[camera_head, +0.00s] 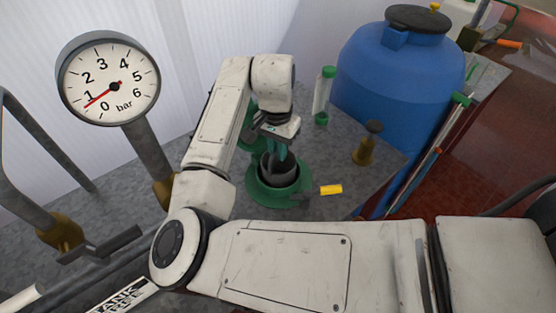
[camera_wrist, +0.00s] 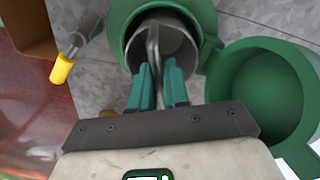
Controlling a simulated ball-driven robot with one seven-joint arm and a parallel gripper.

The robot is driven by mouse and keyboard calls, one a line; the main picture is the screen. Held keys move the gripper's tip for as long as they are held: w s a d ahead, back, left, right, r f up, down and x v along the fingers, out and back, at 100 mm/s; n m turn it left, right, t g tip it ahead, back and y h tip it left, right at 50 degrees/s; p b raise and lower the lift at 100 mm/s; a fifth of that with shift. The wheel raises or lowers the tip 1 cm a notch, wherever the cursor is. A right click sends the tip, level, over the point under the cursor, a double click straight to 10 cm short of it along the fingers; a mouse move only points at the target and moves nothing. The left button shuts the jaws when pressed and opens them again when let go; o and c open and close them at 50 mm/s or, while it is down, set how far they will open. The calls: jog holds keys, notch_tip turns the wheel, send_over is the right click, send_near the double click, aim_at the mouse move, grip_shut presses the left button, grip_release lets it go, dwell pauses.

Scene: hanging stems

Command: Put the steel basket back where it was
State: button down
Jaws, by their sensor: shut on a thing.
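The steel basket (camera_head: 279,172) is a grey open cylinder with a bail handle. It is upright at the mouth of the green housing (camera_head: 258,192), and the green rim surrounds it. How deep it sits is hard to tell. My gripper (camera_head: 277,147) is above it, its green fingers shut on the handle. In the wrist view the fingers (camera_wrist: 158,78) pinch the handle over the basket (camera_wrist: 172,40), within the green ring (camera_wrist: 209,22). A round green cup-like part (camera_wrist: 268,92), perhaps the lid, stands open beside the housing.
A yellow-ended lever (camera_head: 330,189) sticks out right of the housing. A blue drum (camera_head: 400,85), a green-capped clear tube (camera_head: 324,92) and a brass fitting (camera_head: 368,145) stand behind and right. A pressure gauge (camera_head: 110,78) on a pipe stands left.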

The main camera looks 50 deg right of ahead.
aim_at(278, 162)
jog(key=shift+f, duration=2.7)
jog(key=c, duration=1.1)
grip_release()
notch_tip(278, 162, up, 12)
jog(key=shift+w+r+b, duration=0.15)
jog(key=shift+b, duration=0.2)
